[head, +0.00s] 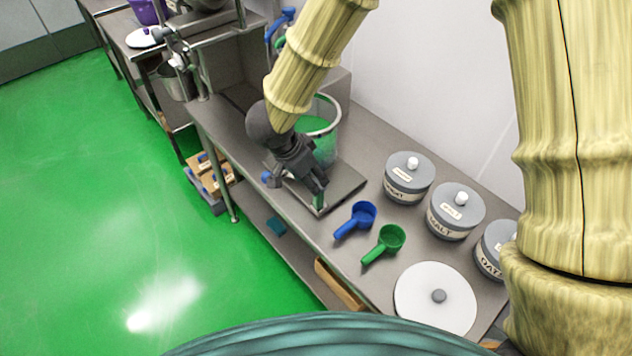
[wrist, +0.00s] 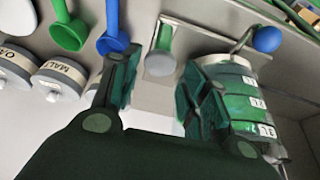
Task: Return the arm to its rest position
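My gripper (head: 316,188) hangs over the steel bench, above the grey plate (head: 345,186). In the wrist view its two fingers (wrist: 155,92) are spread apart, with nothing held between them. A small green-handled piece with a round grey end (wrist: 160,60) shows beyond the gap; its green part (head: 319,200) is close below the fingertips in the head view. My arm reaches down from the top of the head view, bent and away from my body. A clear container with green contents (head: 325,145) stands right behind the gripper; it also shows in the wrist view (wrist: 240,90).
A blue scoop (head: 361,216), a green scoop (head: 389,239), several grey lidded canisters (head: 408,185) and a white lid (head: 415,298) lie along the bench to the right. A blue knob (head: 267,177) is left of the gripper. Green floor (head: 95,210) is clear at left.

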